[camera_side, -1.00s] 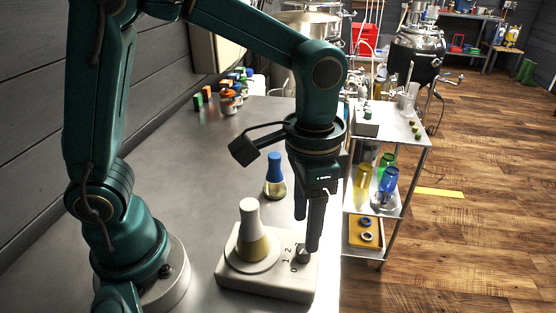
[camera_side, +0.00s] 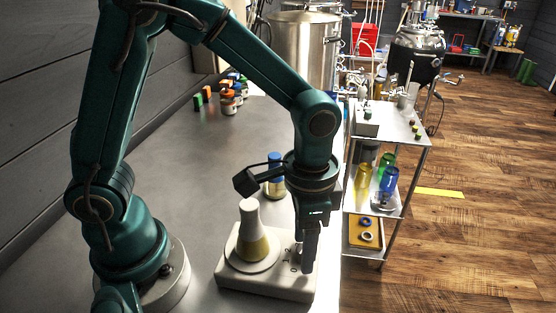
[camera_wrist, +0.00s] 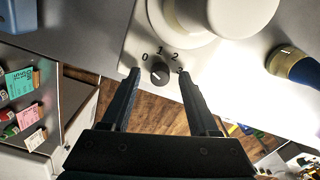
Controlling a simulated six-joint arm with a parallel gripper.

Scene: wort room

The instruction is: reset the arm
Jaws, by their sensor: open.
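My gripper (camera_side: 304,262) is open over the front right part of a pale stirrer base (camera_side: 262,286). In the wrist view, the open fingers of my gripper (camera_wrist: 158,80) lie on either side of a dark knob (camera_wrist: 159,73) with the marks 0, 1 and 2 around it. I see no finger touching it, and the height between them is unclear. The knob's white line points toward the upper left, between 0 and 1. In the side view my fingers mostly hide the knob. A flask (camera_side: 251,230) with a white top and yellowish liquid stands on the round plate.
A blue-capped bottle (camera_side: 275,178) stands behind the base, partly hidden by my wrist. Small coloured-capped jars (camera_side: 230,95) stand farther back on the grey bench (camera_side: 190,185). A metal shelf cart (camera_side: 400,140) with coloured bottles is at the right. The bench between jars and flask is clear.

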